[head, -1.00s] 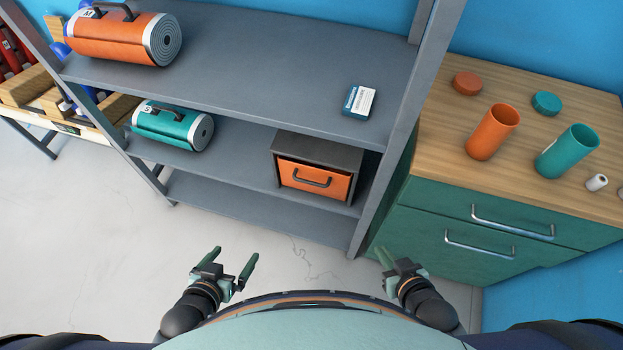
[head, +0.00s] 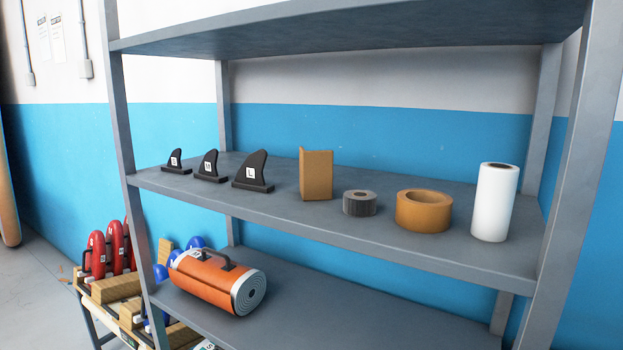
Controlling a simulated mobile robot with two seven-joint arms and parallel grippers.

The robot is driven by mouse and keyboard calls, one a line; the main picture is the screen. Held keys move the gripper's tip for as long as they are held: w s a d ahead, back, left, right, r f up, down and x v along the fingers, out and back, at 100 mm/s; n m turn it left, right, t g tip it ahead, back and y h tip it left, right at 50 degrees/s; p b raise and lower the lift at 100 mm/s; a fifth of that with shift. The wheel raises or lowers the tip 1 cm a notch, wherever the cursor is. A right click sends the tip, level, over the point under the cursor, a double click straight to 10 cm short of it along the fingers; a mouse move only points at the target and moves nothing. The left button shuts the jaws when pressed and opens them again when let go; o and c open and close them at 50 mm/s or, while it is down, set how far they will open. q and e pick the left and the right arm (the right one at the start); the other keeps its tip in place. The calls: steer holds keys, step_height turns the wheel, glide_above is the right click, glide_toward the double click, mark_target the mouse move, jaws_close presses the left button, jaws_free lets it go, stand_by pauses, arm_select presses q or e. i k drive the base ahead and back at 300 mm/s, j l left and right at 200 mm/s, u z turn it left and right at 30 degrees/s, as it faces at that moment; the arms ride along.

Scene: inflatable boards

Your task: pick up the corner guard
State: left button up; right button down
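The brown cardboard piece (head: 316,176), which looks like the corner guard, stands upright on the middle shelf in the head view. It is between the black fin marked L (head: 252,171) on its left and a dark grey tape roll (head: 359,204) on its right. It touches neither of them as far as I can see. Neither of my grippers shows in the head view now.
The grey shelf (head: 420,254) also holds two smaller black fins (head: 208,167), a brown tape roll (head: 423,212) and a white roll (head: 494,203). An orange rolled board (head: 217,281) lies on the shelf below. Metal posts (head: 578,180) flank the shelves.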

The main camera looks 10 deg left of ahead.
mark_target(315, 166)
steer(key=j+z, duration=0.15)
steer(key=z, duration=0.2)
steer(key=j+z, duration=0.2)
steer(key=z, duration=0.15)
steer(key=j+z, duration=0.4)
steer(key=j, duration=0.95)
steer(key=k+j+z, duration=0.1)
steer(key=j, duration=0.35)
